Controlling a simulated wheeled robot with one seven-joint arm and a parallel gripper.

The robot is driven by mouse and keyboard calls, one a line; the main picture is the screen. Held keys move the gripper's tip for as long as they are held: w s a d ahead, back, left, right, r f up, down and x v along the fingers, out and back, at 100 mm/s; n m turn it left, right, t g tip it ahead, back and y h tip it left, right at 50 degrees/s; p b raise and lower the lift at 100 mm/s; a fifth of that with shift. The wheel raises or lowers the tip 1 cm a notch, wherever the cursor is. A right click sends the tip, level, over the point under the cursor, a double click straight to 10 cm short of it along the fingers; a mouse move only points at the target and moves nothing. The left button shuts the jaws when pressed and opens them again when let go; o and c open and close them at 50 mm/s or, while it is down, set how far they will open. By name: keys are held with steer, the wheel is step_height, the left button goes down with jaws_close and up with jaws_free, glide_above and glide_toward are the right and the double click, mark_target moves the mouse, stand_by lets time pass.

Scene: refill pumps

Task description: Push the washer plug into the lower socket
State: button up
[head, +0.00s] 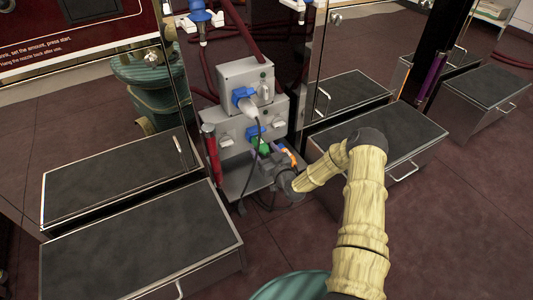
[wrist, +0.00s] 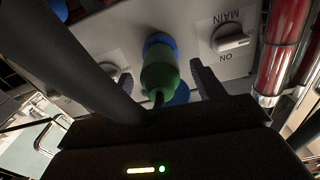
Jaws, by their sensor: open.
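A green plug (head: 262,147) is at the front of the lower grey box, at a blue socket (head: 252,132). I cannot tell which plug is the washer plug. In the wrist view the green plug (wrist: 159,72) has a blue ring at its far end, against the panel; how deep it sits is hidden. My gripper (wrist: 158,76) is open, with one dark finger on each side of the plug and gaps showing. In the head view my gripper (head: 278,172) is small and dark, just in front of the lower box.
The upper grey box (head: 246,75) holds a blue and white plug (head: 244,100) with a hanging dark cable. A MAIN switch (wrist: 233,38) is beside the green plug. Red pipes (wrist: 282,50) run close by. Low dark-topped steps (head: 140,245) stand left and right (head: 390,135).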

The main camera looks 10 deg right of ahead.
steer(key=p+v, duration=0.7)
steer(key=v, duration=1)
steer(key=shift+s+p, duration=0.15)
steer(key=shift+p, duration=0.15)
steer(key=shift+r, duration=0.15)
